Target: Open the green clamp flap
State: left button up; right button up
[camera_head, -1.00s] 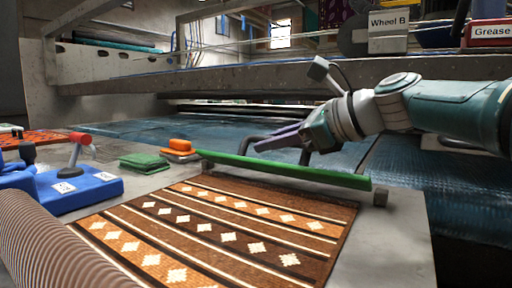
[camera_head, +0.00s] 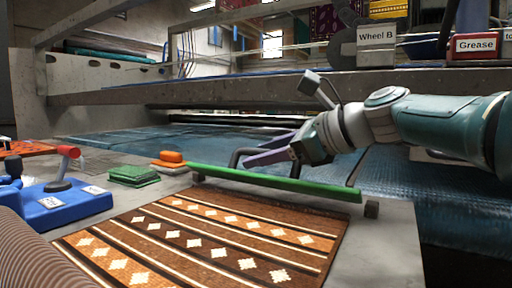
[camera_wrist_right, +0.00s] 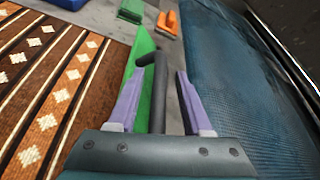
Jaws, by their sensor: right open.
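The green clamp flap (camera_head: 275,182) is a long bar lying along the far edge of the patterned rug, looking shut. It has a dark handle (camera_head: 238,158) on its far side. My right gripper (camera_head: 250,158) comes in from the right and is at this handle. In the right wrist view, the two purple fingers of my right gripper (camera_wrist_right: 161,72) are apart, with the dark handle (camera_wrist_right: 157,95) between them. A gap shows on each side of the handle. The flap (camera_wrist_right: 143,45) runs beside the left finger, partly hidden by it. My left gripper is not in view.
The brown and orange rug (camera_head: 200,240) lies on a grey table (camera_head: 385,250). A green pad (camera_head: 134,176), an orange brush (camera_head: 171,158) and a blue device with a red-tipped lever (camera_head: 68,200) are at the left. A blue ribbed belt (camera_head: 430,200) lies behind. A beam (camera_head: 200,92) crosses above.

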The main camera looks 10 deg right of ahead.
jog(key=s+d+r+p, duration=0.1)
jog(key=p, duration=0.3)
jog(key=shift+s+d+r+p, duration=0.35)
jog(key=shift+r, duration=0.05)
jog(key=p+v, duration=0.1)
jog(key=v, duration=0.1)
jog(key=p+v, duration=0.1)
jog(key=v, duration=0.1)
jog(key=p+v, duration=0.1)
jog(key=v, duration=0.1)
jog(key=shift+d+f, duration=0.1)
jog(key=shift+f, duration=0.2)
jog(key=shift+s+d+r, duration=0.1)
jog(key=shift+s+d, duration=0.25)
jog(key=shift+s, duration=0.05)
